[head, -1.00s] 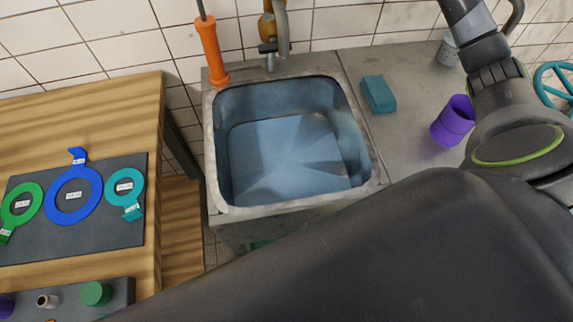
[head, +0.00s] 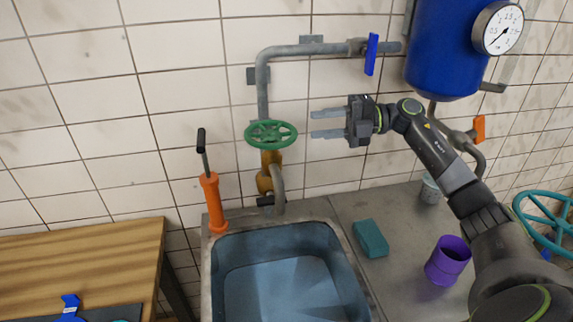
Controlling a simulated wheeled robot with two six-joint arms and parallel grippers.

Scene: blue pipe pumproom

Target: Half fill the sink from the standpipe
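The sink (head: 218,290) is a grey basin with a bluish inside; its lower part is cut off, and I cannot tell for sure how much water is in it. The standpipe (head: 264,180) is a brass body behind the sink with a grey spout (head: 279,190) curving down over the rim. A green handwheel (head: 270,134) sits on top of it. My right gripper (head: 313,124) is open and empty, its two fingers pointing left toward the handwheel, a short gap from its right edge. My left gripper is out of view.
A grey pipe (head: 310,50) with a blue lever (head: 371,54) runs above to a blue tank (head: 447,50) with a gauge (head: 498,27).

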